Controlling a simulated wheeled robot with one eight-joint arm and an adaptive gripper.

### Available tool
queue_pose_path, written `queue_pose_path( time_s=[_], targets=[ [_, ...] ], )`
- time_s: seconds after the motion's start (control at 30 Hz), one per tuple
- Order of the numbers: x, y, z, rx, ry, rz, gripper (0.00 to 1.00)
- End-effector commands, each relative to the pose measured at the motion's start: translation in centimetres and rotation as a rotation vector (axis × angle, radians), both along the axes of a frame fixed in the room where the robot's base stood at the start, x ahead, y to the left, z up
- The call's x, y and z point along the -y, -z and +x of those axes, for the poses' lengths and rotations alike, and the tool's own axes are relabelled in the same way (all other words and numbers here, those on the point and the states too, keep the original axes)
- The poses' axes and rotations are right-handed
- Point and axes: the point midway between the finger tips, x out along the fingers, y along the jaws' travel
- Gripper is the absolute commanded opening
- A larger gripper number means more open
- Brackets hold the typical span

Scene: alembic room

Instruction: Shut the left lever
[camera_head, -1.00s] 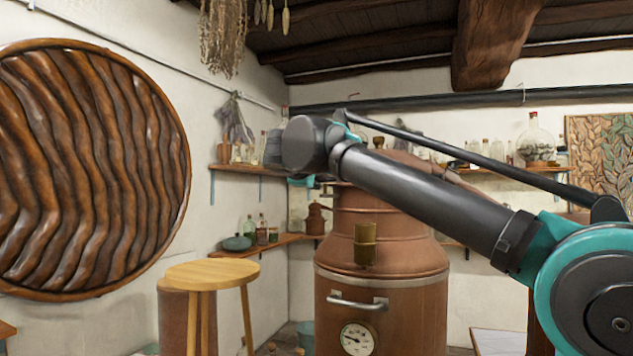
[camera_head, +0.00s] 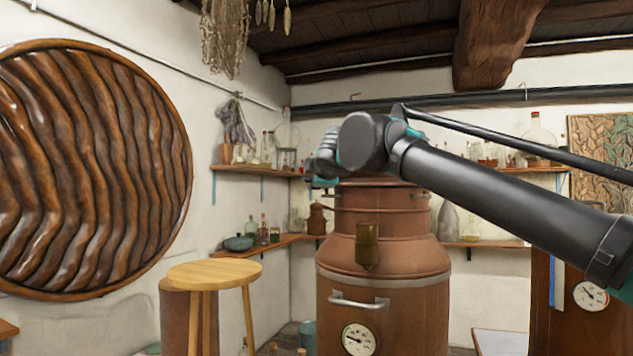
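A copper alembic (camera_head: 345,274) stands in the middle of the view. It has a silver bar handle (camera_head: 358,302), a brass fitting (camera_head: 367,246) and a round dial gauge (camera_head: 359,339) on its front. I cannot make out which part is the left lever; it may be hidden or out of view. My arm reaches in from the right, across the top of the alembic. My gripper (camera_head: 322,168) is at the arm's far end, by the alembic's upper left rim in the picture. It is small and partly hidden by my wrist, so its fingers are not clear.
A wooden stool (camera_head: 212,273) stands left of the alembic. Shelves with bottles line the walls, including a lower left shelf (camera_head: 265,246). A copper-brown unit with a second gauge (camera_head: 590,296) stands at the right. A large carved wooden disc (camera_head: 85,170) hangs at left.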

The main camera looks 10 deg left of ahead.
Motion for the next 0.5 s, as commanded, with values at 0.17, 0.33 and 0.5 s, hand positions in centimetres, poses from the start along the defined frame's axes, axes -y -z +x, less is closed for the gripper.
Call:
queue_pose_path(
  time_s=[0.17,0.33,0.5],
  targets=[
    [0.08,0.04,-0.13,-0.001,-0.052,0.001,0.0],
    [0.05,0.04,-0.23,-0.001,-0.083,0.001,0.0],
    [0.01,0.03,-0.29,-0.001,-0.099,0.0,0.0]
  ],
)
